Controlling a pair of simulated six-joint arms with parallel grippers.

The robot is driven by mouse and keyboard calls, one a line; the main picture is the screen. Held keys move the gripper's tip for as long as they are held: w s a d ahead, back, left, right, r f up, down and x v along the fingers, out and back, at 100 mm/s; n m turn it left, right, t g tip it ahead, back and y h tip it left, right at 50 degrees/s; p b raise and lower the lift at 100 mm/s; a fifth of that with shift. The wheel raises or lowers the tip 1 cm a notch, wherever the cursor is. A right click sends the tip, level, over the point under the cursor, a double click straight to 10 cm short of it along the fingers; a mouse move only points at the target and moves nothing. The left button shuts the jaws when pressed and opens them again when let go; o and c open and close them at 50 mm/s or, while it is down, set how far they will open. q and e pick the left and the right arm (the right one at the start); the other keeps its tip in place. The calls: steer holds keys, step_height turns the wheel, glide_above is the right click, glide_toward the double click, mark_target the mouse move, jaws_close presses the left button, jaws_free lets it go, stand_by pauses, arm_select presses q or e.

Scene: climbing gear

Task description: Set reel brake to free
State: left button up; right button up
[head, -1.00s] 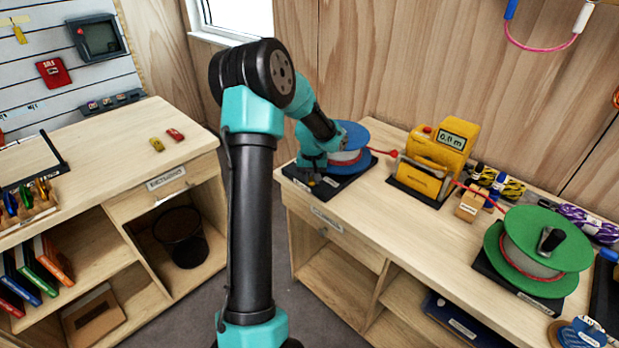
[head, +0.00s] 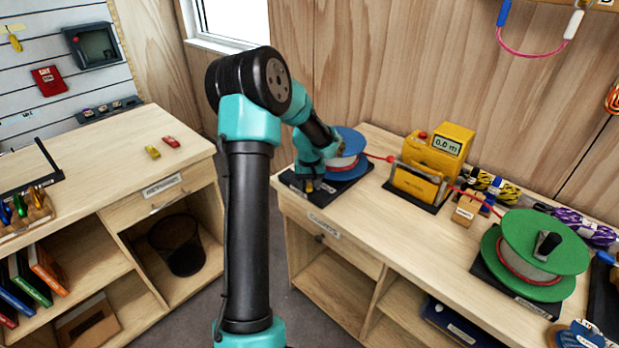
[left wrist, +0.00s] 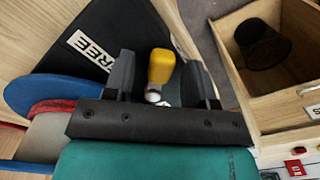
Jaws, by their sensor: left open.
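The reel brake lever has a yellow knob (left wrist: 161,66) on a metal stem. In the left wrist view it stands between the two dark fingers of my left gripper (left wrist: 160,78), which is open around it; I cannot tell whether either finger touches it. A white FREE label (left wrist: 90,50) lies on the dark base plate (left wrist: 140,25) beside it. The blue reel (left wrist: 38,95) is at the left of that view. In the head view, the blue reel (head: 352,140) sits on its base behind my left gripper (head: 308,185). My right gripper is not in view.
A yellow meter (head: 437,150) reading 0.0 m stands right of the blue reel. A red line runs past it to the green reel (head: 520,235). Coiled ropes (head: 580,225) lie along the wall. A second bench (head: 110,165) stands at the left, with floor between.

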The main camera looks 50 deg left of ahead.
mark_target(309, 186)
arm_select(q)
step_height(309, 186, up, 17)
steer(key=shift+r, duration=0.2)
stand_by(0.5)
